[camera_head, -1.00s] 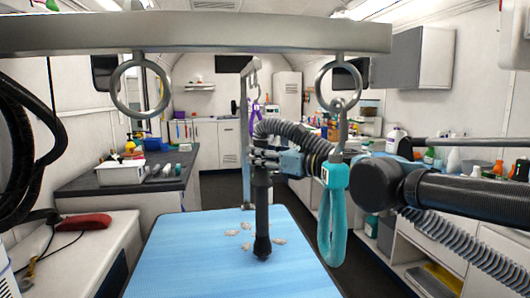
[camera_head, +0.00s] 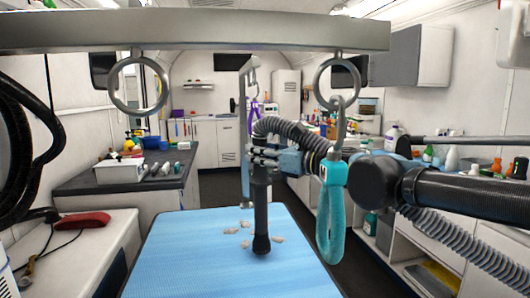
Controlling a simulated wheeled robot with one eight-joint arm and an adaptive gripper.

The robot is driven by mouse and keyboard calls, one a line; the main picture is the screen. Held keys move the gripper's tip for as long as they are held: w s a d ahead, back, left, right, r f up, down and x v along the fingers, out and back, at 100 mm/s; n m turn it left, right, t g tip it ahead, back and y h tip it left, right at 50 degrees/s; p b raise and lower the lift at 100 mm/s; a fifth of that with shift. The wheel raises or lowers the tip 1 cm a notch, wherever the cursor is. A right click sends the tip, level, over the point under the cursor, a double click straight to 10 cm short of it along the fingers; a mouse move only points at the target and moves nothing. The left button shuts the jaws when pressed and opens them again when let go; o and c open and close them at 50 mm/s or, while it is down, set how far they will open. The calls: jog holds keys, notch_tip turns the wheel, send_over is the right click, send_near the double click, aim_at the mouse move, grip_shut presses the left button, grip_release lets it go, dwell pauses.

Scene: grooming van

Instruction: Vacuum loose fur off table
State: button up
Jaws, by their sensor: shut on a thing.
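The grooming table (camera_head: 185,262) has a light blue ribbed top and fills the lower middle of the head view. Several small pale fur tufts (camera_head: 245,243) lie on it around the foot of the vacuum wand. The vacuum wand (camera_head: 261,215) is a black upright tube with a ribbed grey hose at its top. Its lower end is at or just above the table among the tufts; I cannot tell if it touches. My gripper (camera_head: 263,159) is shut on the wand's upper part, coming from the right. Some tufts may be hidden behind the wand.
A metal bar (camera_head: 200,35) with two rings crosses above the table. A teal loop (camera_head: 331,215) hangs from the right ring near my arm. Counters stand left (camera_head: 90,183) and right, with bottles on the right one. The table's left and front areas are clear.

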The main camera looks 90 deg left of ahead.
jog(key=w+a, duration=0.4)
jog(key=a, duration=0.2)
jog(key=shift+w+a, duration=0.3)
jog(key=shift+a, duration=0.05)
dwell(0.5)
jog(key=shift+s, duration=0.1)
dwell(0.9)
jog(key=x, duration=0.7)
dwell(0.5)
jog(key=shift+a, duration=0.15)
dwell(1.3)
